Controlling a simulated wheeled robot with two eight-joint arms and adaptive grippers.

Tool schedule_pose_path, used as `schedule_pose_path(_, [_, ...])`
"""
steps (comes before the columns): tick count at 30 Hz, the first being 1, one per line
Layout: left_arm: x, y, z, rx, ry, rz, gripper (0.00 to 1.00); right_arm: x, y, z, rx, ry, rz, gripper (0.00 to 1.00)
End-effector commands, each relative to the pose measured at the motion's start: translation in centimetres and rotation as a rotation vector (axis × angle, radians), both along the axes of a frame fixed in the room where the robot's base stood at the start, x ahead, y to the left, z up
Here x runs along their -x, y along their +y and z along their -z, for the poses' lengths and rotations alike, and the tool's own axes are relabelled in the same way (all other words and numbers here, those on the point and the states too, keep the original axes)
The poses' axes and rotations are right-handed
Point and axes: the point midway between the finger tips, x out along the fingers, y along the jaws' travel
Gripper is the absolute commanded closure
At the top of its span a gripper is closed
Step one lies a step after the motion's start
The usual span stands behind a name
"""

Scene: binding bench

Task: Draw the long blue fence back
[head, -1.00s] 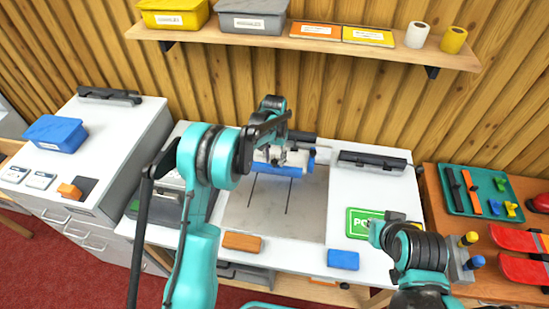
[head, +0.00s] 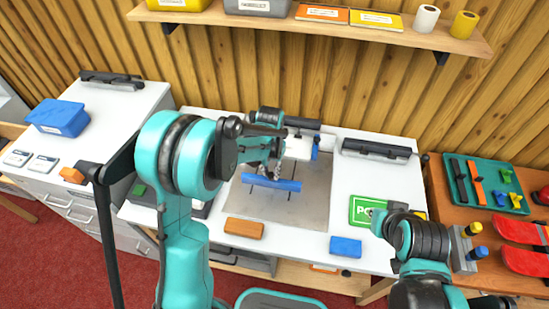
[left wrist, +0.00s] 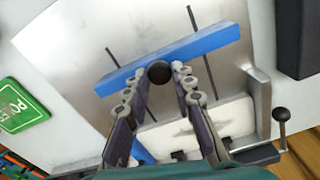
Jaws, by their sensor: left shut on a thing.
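The long blue fence (head: 285,185) lies across the grey metal plate (head: 308,205), over two dark slots, apart from the white block (head: 298,147) behind it. In the left wrist view the fence (left wrist: 205,42) is a straight bar with a round black knob (left wrist: 159,73) at its middle. My left gripper (head: 268,172) reaches down to the fence; in the left wrist view its fingers (left wrist: 157,78) are closed in on either side of the knob. My right gripper (head: 378,216) is over the green sign; its fingers are too small to judge.
An orange block (head: 244,228) and a blue block (head: 346,247) lie along the bench's front edge. The green sign (head: 363,210) lies right of the plate. A black bar (head: 376,150) lies at the back right. A shelf (head: 330,31) hangs above.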

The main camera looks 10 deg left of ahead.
Motion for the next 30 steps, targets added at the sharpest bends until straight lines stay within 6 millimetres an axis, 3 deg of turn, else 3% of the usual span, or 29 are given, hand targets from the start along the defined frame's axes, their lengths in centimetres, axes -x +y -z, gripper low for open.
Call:
schedule_pose_path(6, [2.6, 0.0, 0.0, 0.000, 0.000, -0.001, 1.00, 0.0, 0.0, 0.2, 0.000, 0.000, 0.000, 1.00])
schedule_pose_path(18, [3.2, 0.0, 0.0, 0.001, 0.005, 0.000, 1.00, 0.0, 0.0, 0.3, 0.000, 0.000, 0.000, 1.00])
schedule_pose_path(19, [3.2, 0.0, 0.0, 0.001, 0.005, 0.000, 0.73, 0.0, 0.0, 0.3, 0.000, 0.000, 0.000, 1.00])
schedule_pose_path(21, [3.2, 0.0, 0.0, 0.001, 0.005, 0.000, 0.54, 0.0, 0.0, 0.3, 0.000, 0.000, 0.000, 1.00])
schedule_pose_path(30, [3.0, 0.0, -0.1, 0.001, 0.001, 0.000, 0.54, 0.0, 0.0, 0.2, 0.000, 0.000, 0.000, 1.00])
